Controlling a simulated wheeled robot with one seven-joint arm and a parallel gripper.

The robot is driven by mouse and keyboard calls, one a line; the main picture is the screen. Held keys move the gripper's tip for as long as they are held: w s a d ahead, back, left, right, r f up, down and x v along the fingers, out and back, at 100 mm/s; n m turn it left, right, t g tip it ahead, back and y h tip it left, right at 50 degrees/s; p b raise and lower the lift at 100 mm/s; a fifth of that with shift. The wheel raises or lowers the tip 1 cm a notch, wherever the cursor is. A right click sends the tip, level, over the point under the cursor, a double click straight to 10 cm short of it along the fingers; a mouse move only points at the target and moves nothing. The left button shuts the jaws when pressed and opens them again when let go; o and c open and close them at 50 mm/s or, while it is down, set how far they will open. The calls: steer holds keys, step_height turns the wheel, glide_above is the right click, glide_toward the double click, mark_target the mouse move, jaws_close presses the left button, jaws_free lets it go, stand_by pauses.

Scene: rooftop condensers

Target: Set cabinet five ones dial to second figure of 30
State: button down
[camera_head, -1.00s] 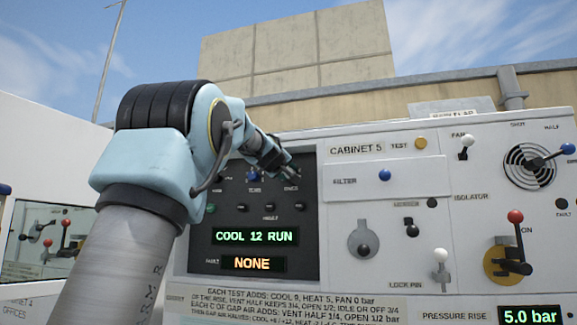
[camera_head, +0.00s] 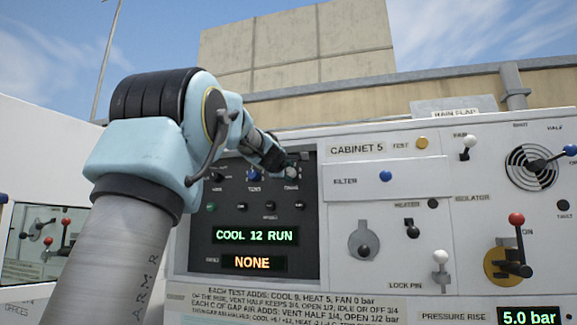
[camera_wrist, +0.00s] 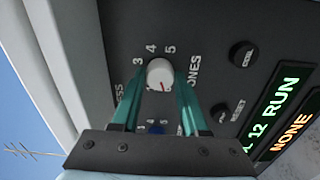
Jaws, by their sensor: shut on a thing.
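The ones dial (camera_wrist: 159,74) is a pale round knob on cabinet five's dark panel, with the label ONES beside it. Figures 3, 4 and 5 show around its far side; other figures are hidden. A small red mark shows on its near edge, away from those figures. My gripper (camera_wrist: 160,82) is shut on the dial, with one teal finger on each side. In the head view the dial (camera_head: 291,173) shows at the tip of my gripper (camera_head: 284,166). The cabinet display (camera_head: 254,236) reads COOL 12 RUN.
The blue tens dial (camera_head: 254,175) sits left of the ones dial. A row of small buttons (camera_head: 269,207) lies below. The fault display (camera_head: 252,263) reads NONE. The white panel to the right carries a filter knob (camera_head: 385,176) and several levers.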

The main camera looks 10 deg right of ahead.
steer(key=shift+s+d+r+n, duration=0.3)
steer(key=shift+r, duration=0.25)
steer(key=c, duration=0.6)
jaws_free()
steer(key=shift+o, duration=0.9)
steer(key=shift+w+a+f, duration=0.1)
steer(key=shift+a+f, duration=0.05)
steer(key=shift+f, duration=0.15)
steer(key=b+v, duration=0.1)
steer(key=v, duration=1)
steer(key=shift+d+r, duration=0.3)
steer(key=shift+r, duration=0.05)
